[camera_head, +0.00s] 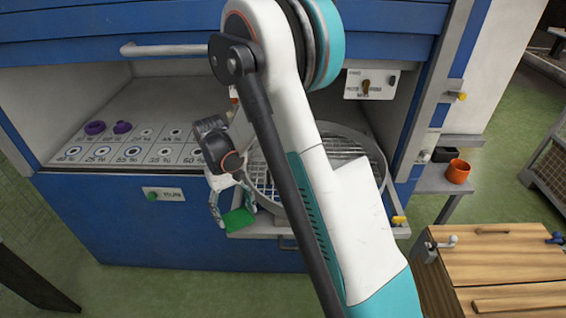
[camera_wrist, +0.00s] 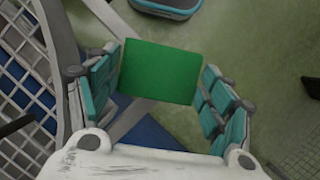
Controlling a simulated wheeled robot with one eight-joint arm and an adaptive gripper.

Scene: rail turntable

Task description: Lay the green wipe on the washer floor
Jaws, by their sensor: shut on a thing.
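The green wipe (camera_head: 238,221) is in my gripper (camera_head: 234,208), low in front of the blue washer cabinet (camera_head: 130,225). In the wrist view the wipe (camera_wrist: 160,72) lies flat between the teal finger pads of my gripper (camera_wrist: 160,75), and the fingers are shut on it. The washer is open at the front. A round grey grated turntable (camera_head: 374,158) sits in its right part, on a tray that juts out. My arm hides part of the turntable and the washer floor around it.
A grey handle bar (camera_head: 165,50) crosses above. An orange cup (camera_head: 458,171) stands on a side shelf; a wooden bench (camera_head: 510,260) is at lower right.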

